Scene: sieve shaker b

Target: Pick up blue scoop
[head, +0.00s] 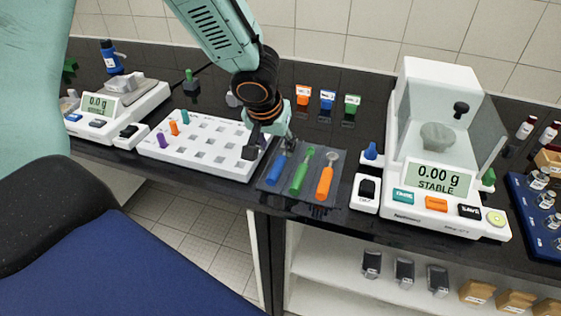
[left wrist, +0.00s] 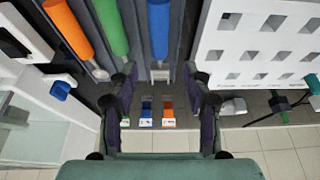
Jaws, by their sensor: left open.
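The blue scoop (head: 275,170) lies in the left slot of a dark tray (head: 333,185), beside the green scoop (head: 299,178) and the orange scoop (head: 325,182). My left gripper (head: 270,148) is open and empty over the far end of the blue scoop and partly hides it in the head view. In the left wrist view the blue scoop (left wrist: 158,28) lies lengthwise in line with the gap between the open fingers of my left gripper (left wrist: 160,78). I cannot tell the exact height between them. My right gripper is not in view.
A white rack (head: 190,160) stands left of the tray, close to my left gripper. A balance with a draft shield (head: 450,205) stands to the right. Orange, blue and green labelled items (head: 327,99) stand behind. A blue vial tray (head: 530,215) is at far right.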

